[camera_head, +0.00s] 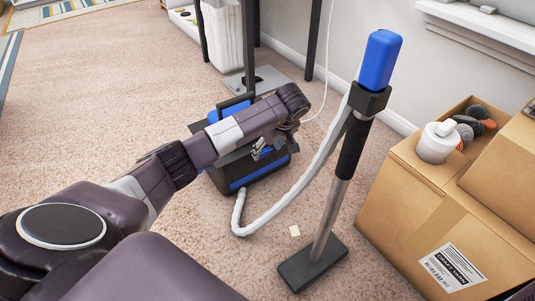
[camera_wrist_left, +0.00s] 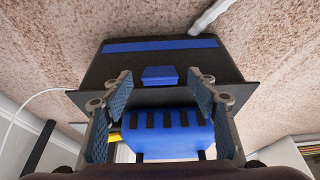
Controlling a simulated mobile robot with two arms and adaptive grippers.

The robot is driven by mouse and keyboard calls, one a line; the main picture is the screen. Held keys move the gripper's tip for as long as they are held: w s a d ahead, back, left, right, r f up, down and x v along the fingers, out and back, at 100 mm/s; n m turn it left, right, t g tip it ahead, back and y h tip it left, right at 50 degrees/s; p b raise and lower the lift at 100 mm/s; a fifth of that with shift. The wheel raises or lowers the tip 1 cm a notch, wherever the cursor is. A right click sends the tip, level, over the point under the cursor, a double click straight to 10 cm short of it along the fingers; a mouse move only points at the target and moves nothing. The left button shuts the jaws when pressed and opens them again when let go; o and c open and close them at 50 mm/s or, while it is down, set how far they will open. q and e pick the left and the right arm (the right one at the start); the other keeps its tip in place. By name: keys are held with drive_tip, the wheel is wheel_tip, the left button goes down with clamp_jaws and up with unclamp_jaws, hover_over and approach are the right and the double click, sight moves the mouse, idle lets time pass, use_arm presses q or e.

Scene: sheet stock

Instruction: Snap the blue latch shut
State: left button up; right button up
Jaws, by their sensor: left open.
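A black toolbox (camera_head: 225,187) with a blue stripe stands on the carpet, partly covered by my left arm. In the left wrist view the black box (camera_wrist_left: 110,66) fills the middle, with a small blue latch (camera_wrist_left: 160,71) near its edge. I cannot tell whether the latch is up or down. My left gripper (camera_head: 265,150) is open at the box, and its fingers in the wrist view (camera_wrist_left: 160,90) stand on either side of the latch, apart from it. In the head view the latch is not clearly seen. My right gripper is not in view.
A pole (camera_head: 333,200) with a blue top stands on a dark base right of the box, with a pale hose (camera_head: 290,197) curving along the floor. Cardboard boxes (camera_head: 405,215) fill the right side. Table legs (camera_head: 314,40) are behind. Open carpet lies to the left.

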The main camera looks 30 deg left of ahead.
use_arm(q)
drive_tip(key=shift+w+a+f, duration=0.1)
drive_tip(key=shift+a+f, duration=0.05)
drive_tip(key=shift+f, duration=0.15)
drive_tip(key=shift+c, duration=0.6)
